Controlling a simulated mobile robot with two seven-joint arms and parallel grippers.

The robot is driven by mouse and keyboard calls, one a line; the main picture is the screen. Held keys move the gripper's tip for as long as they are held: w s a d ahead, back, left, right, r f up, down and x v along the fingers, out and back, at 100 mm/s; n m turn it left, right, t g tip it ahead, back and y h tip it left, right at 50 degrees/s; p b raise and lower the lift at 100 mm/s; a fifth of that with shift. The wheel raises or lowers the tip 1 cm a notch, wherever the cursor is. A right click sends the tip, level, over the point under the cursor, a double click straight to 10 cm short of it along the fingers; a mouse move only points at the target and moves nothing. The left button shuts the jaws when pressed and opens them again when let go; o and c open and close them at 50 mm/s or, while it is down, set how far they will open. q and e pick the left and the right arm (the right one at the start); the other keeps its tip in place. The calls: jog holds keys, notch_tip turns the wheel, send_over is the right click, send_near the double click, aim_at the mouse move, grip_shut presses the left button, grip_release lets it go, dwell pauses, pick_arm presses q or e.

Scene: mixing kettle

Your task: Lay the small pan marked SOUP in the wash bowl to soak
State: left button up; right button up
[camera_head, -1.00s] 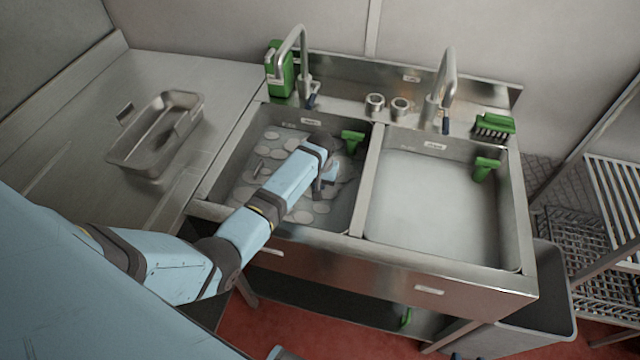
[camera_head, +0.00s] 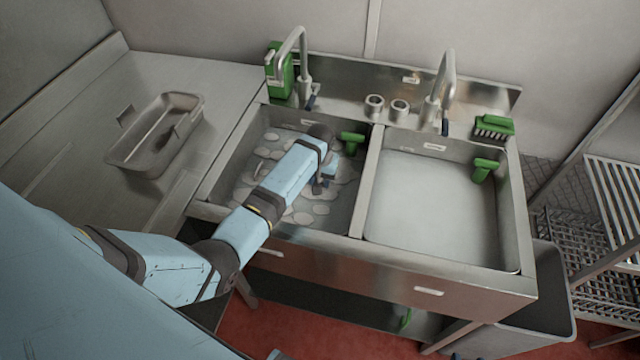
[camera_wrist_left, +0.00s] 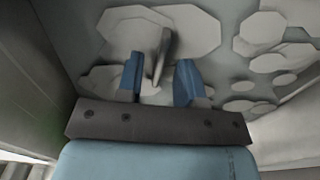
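The wash bowl appears to be the left sink basin (camera_head: 232,172), holding water with pale suds. Its label is too small to read. My left gripper (camera_head: 326,174) is low inside this basin. In the left wrist view its two blue fingers (camera_wrist_left: 158,82) are apart. A thin grey piece (camera_wrist_left: 163,48), like a handle, shows between and beyond the fingertips, with clear gaps beside it. It may belong to the small pan; the rest of it is hidden or lost among the suds. No SOUP mark is readable. My right gripper is not in view.
A metal roasting tin (camera_head: 150,160) with upright handles sits on the left counter (camera_head: 80,185). The right basin (camera_head: 430,215) holds plain water. A wire rack (camera_head: 580,240) is at right.

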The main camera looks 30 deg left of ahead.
pick_arm(q)
notch_tip(320, 180, up, 9)
jog(key=shift+f, duration=0.1)
dwell(0.5)
